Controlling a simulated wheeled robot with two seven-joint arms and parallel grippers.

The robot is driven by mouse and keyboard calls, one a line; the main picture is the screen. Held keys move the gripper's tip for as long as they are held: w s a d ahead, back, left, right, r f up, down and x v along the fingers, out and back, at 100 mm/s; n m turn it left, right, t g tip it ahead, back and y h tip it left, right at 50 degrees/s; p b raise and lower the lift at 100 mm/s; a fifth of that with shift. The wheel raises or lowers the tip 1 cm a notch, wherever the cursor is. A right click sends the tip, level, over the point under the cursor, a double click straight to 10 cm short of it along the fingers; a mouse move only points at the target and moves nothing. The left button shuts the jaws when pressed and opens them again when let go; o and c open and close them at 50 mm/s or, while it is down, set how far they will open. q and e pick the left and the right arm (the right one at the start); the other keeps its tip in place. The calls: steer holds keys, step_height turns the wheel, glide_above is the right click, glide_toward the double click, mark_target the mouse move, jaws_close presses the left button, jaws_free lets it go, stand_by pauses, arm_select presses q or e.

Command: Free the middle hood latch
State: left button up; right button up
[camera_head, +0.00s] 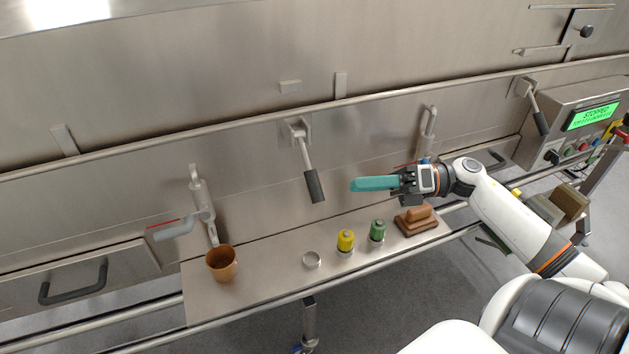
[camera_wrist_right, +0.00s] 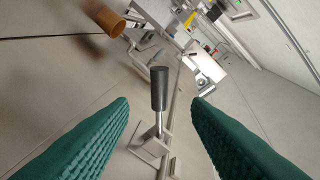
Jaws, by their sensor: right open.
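The middle hood latch (camera_head: 306,158) is a metal lever with a black grip, hanging down and slightly right from its bracket on the steel hood. My right gripper (camera_head: 356,184) has teal fingers and points left, just right of the black grip and apart from it. In the right wrist view the middle latch's black grip (camera_wrist_right: 158,88) shows in the gap between the two open teal fingers, beyond their tips, with its bracket below. Nothing is between the fingers. My left gripper is not in view.
Another black-gripped latch (camera_head: 536,105) is at the right, near the control box with a green screen (camera_head: 591,117). A shelf (camera_head: 267,287) below holds an orange-brown cup (camera_head: 222,263), a ring (camera_head: 311,259), yellow (camera_head: 345,240) and green (camera_head: 377,230) knobs, and a brown block (camera_head: 416,222).

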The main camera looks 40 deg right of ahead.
mark_target(319, 182)
steer(key=p+x, duration=0.2)
steer(key=x, duration=0.7)
steer(key=shift+w+r, duration=0.1)
steer(key=shift+w, duration=0.05)
steer(key=shift+w+a+p, duration=0.25)
steer(key=shift+a+p, duration=0.05)
steer(key=shift+a, duration=0.05)
jaws_close()
